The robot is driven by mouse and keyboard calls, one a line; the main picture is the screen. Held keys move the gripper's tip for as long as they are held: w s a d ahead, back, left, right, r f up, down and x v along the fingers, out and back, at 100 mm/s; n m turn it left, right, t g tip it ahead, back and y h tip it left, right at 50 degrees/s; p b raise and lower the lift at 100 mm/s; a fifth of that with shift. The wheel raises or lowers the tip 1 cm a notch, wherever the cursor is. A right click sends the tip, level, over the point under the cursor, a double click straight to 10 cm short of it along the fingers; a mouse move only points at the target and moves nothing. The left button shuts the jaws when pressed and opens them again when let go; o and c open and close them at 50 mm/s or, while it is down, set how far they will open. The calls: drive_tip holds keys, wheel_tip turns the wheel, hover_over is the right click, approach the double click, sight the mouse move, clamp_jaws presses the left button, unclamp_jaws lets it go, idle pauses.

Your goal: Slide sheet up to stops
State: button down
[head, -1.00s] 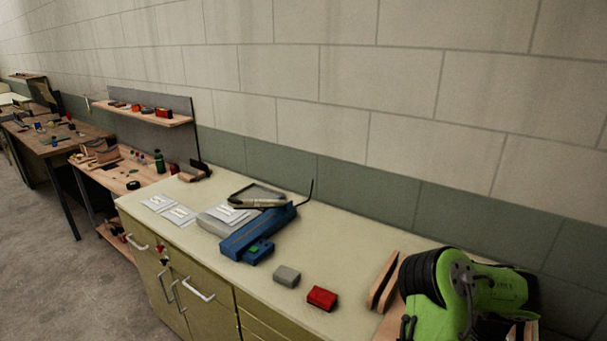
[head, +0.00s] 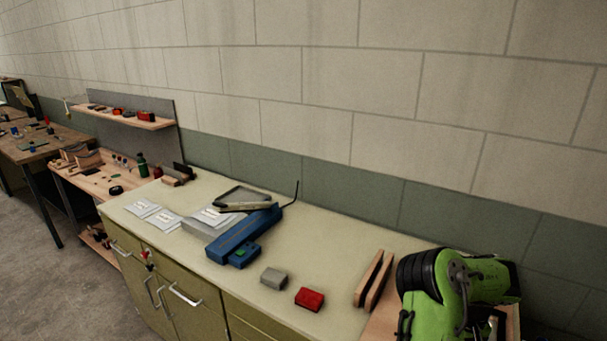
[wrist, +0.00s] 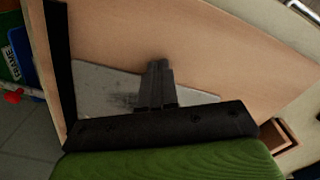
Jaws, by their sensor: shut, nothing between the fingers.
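In the wrist view a thin grey metal sheet (wrist: 100,88) with dark smudges lies on a light wooden board (wrist: 200,45). A black strip (wrist: 62,60) runs along the board at the sheet's left end; I cannot tell if they touch. My gripper (wrist: 156,66) is shut and empty, its dark fingers over the middle of the sheet. Whether the fingertips press on the sheet is unclear. The sheet's near part is hidden behind the gripper's black body. Neither sheet nor fingers can be made out in the head view.
The bench (head: 330,235) against the wall holds a blue tool (head: 238,238), a grey block (head: 273,278), a red block (head: 309,299), white packets (head: 142,208) and an upright wooden piece (head: 374,279). Its middle is fairly clear. Another workbench stands at far left.

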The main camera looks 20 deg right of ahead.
drive_tip(key=shift+w+d+p, duration=0.65)
drive_tip(key=shift+w+d, duration=0.2)
drive_tip(key=shift+d, duration=0.1)
drive_tip(key=shift+s+a+r, duration=0.5)
drive_tip(key=shift+s+a, duration=0.2)
drive_tip(key=shift+a, duration=0.1)
wheel_tip(320, 180, up, 7)
drive_tip(key=p, duration=0.4)
drive_tip(key=shift+p, duration=0.3)
